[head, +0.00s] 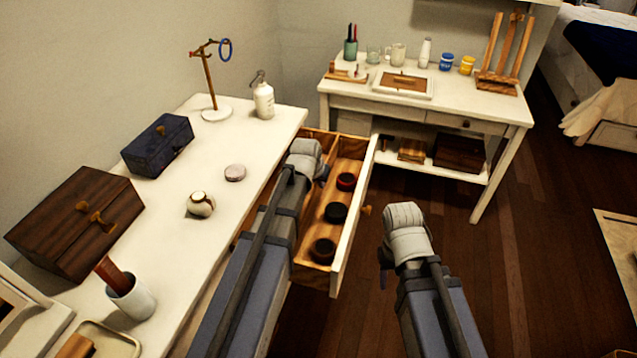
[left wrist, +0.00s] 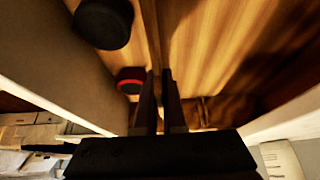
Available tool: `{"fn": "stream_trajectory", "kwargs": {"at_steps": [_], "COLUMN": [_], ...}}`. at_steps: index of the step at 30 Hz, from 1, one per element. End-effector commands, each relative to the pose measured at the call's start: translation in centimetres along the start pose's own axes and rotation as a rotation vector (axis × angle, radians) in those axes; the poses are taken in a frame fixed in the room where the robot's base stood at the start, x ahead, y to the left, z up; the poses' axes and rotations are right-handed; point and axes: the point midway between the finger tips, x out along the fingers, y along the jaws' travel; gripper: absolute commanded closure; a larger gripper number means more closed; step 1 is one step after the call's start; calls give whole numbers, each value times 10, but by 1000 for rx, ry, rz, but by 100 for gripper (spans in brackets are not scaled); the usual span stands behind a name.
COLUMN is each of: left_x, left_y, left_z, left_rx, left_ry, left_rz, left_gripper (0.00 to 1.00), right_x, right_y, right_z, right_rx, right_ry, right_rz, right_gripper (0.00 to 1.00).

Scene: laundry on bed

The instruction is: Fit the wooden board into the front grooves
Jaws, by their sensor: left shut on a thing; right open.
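The wooden board (left wrist: 153,35) shows edge-on as a thin upright strip inside the open wooden drawer (head: 341,270). My left gripper (head: 323,178) reaches down into the drawer. In the left wrist view its two dark fingers (left wrist: 160,80) are shut on the board. My left arm hides most of the board and the drawer's left part in the head view, and I cannot make out the grooves or whether the board's ends sit in them. My right gripper (head: 384,268) is open and empty, outside the drawer to its right.
Round dark items (head: 336,212) lie in a row in the drawer's right compartment, one with a red rim (head: 346,181). A white desk (head: 245,150) stands at left, holding boxes and a ring stand. Another table (head: 470,103) is behind.

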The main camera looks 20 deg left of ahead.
Motion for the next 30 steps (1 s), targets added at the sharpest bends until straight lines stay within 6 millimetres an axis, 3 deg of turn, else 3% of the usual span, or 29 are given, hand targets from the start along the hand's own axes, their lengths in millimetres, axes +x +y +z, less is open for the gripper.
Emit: {"fn": "stream_trajectory", "kwargs": {"at_steps": [30], "left_x": [23], "left_y": [0], "left_z": [12], "left_rx": [0], "left_ry": [0], "left_rz": [0], "left_gripper": [100], "right_x": [25], "right_y": [-2], "right_z": [-2], "right_rx": [0], "right_ry": [0], "right_rz": [0], "right_gripper": [50]}}
